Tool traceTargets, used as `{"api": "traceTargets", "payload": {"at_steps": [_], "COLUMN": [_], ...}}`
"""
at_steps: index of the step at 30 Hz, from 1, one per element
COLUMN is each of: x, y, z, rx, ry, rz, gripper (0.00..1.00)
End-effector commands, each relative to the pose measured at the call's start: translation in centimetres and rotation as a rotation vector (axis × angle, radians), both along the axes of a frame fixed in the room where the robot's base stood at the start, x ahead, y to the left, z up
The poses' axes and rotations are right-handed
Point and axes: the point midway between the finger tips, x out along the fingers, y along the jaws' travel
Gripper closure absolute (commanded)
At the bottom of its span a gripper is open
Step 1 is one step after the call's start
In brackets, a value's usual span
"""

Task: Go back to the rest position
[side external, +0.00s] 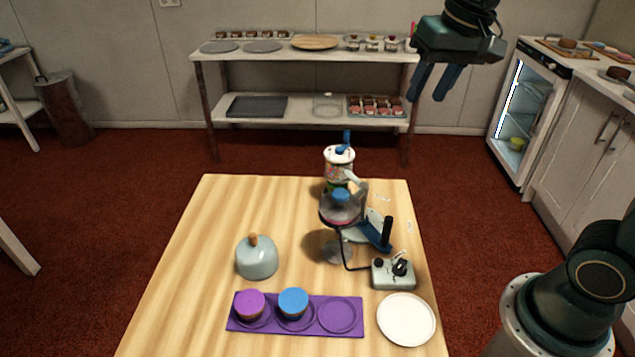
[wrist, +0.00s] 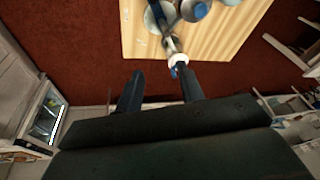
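My gripper (side external: 434,82) is raised high above and behind the right far side of the wooden table (side external: 200,250) in the side view. Its two dark blue fingers point down and are spread apart, with nothing between them. In the wrist view the gripper (wrist: 160,88) also shows its two fingers apart and empty. The table's edge (wrist: 135,45) lies beyond the fingertips there. My gripper touches nothing.
A purple tray (side external: 268,326) holds a purple-topped cake (side external: 249,304) and a blue-topped cake (side external: 293,302); its right recess is empty. A domed cover (side external: 257,259), white plate (side external: 406,319), control box (side external: 393,274) and turntable device (side external: 341,208) stand nearby. A shelf (side external: 300,108) is behind.

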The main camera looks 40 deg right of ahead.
Motion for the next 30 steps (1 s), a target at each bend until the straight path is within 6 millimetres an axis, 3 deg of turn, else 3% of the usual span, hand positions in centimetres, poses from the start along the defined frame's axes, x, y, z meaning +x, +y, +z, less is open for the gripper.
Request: {"api": "traceTargets", "payload": {"at_steps": [9, 18, 24, 30], "x": [-7.0, -12.4, -14.0, -14.3], "y": [0.9, 1.4, 1.5, 1.5], "z": [-0.9, -3.2, -4.3, -4.5], "rx": [-0.058, -0.118, -0.142, -0.146], "ry": [-0.087, -0.161, -0.187, -0.19], "rz": [0.176, 0.325, 0.378, 0.388], "gripper": [0.62, 0.62, 0.62, 0.62]}}
